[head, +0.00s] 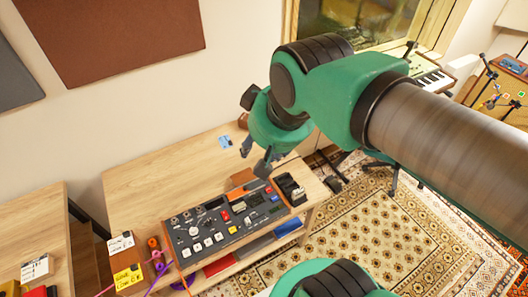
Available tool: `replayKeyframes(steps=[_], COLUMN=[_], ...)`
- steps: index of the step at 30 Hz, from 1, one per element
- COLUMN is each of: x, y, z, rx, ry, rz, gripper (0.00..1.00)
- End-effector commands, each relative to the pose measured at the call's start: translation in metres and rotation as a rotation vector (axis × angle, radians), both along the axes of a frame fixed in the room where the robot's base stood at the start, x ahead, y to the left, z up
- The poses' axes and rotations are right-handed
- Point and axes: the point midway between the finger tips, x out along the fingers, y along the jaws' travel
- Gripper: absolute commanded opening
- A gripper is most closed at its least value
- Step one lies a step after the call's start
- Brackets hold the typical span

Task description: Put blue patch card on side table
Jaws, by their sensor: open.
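A small blue card (225,141), probably the blue patch card, lies flat on a light wooden table (135,183) near the wall, left of my gripper. My gripper (254,156) hangs over the table's back right part, open with nothing seen between its fingers. In the picture it is just right of the card, apart from it. The arm partly hides the fingers, so their height above the table is unclear. I cannot tell which wooden surface is the side table.
A dark mixer (222,222) stands on the table front, with a black holder (290,189) beside it. Tags and cables lie at the lower left. Another wooden table (38,222) stands left across a gap. A patterned rug (375,230) covers the floor; an amplifier (507,98) stands far right.

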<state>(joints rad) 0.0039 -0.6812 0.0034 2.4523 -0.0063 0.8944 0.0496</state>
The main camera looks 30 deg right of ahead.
Motion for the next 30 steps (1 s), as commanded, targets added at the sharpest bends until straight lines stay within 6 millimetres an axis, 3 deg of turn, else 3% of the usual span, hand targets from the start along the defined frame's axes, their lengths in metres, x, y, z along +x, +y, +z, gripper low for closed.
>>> replayKeyframes(steps=[7, 20, 30], x=[-0.024, -0.026, -0.026], y=[0.002, 0.003, 0.003], z=[-0.008, -0.01, -0.038], rx=[-0.015, -0.017, -0.017], ry=[-0.018, -0.019, -0.018], rz=[0.043, 0.047, 0.047], gripper=[0.44, 0.44, 0.44])
